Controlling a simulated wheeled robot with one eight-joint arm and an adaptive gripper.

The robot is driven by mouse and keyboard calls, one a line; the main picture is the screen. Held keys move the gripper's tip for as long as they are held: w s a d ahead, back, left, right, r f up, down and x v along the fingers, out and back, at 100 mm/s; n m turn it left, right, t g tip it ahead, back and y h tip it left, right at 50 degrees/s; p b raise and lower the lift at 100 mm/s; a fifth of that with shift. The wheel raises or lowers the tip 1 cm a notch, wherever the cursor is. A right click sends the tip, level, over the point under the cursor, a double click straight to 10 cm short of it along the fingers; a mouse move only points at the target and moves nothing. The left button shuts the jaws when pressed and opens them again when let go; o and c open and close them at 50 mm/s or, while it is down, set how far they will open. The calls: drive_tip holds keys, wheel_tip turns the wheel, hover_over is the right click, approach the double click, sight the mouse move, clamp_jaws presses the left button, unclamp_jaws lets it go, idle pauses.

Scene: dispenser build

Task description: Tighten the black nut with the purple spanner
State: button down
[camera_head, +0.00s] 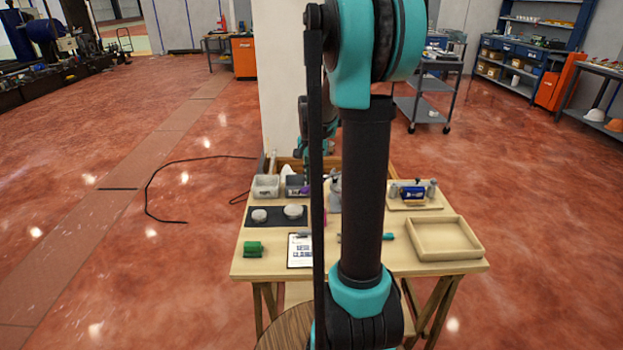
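My arm stands in front of the wooden table and hides its middle. My gripper (306,177) is small and dark at the back of the table, above or at a dark grey bin (292,187). My arm partly covers it, and its fingers cannot be made out. A small purple patch (304,190) shows at the bin, just below the gripper; it may be the purple spanner, but I cannot tell whether it is held or lies in the bin. I cannot make out the black nut.
The wooden table (408,267) holds a light grey bin (266,182), a dark mat (276,222) with two pale round parts, a green block (253,248), a clipboard (300,257), a blue device (413,192) on a board and an empty wooden tray (474,256).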

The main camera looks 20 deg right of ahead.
sight(311, 185)
drive_tip(key=shift+f, duration=0.4)
drive_tip(key=shift+s+a, duration=0.1)
drive_tip(key=shift+a, duration=0.05)
drive_tip(key=shift+f, duration=1.2)
idle(0.8)
drive_tip(key=shift+w+a+m, duration=0.25)
drive_tip(key=shift+w+m, duration=0.35)
drive_tip(key=shift+w+a+m, duration=0.25)
drive_tip(key=shift+w+m, duration=0.3)
drive_tip(key=shift+m, duration=0.05)
drive_tip(key=shift+w, duration=0.1)
drive_tip(key=shift+w+a+m, duration=0.25)
drive_tip(key=shift+w+m, duration=0.85)
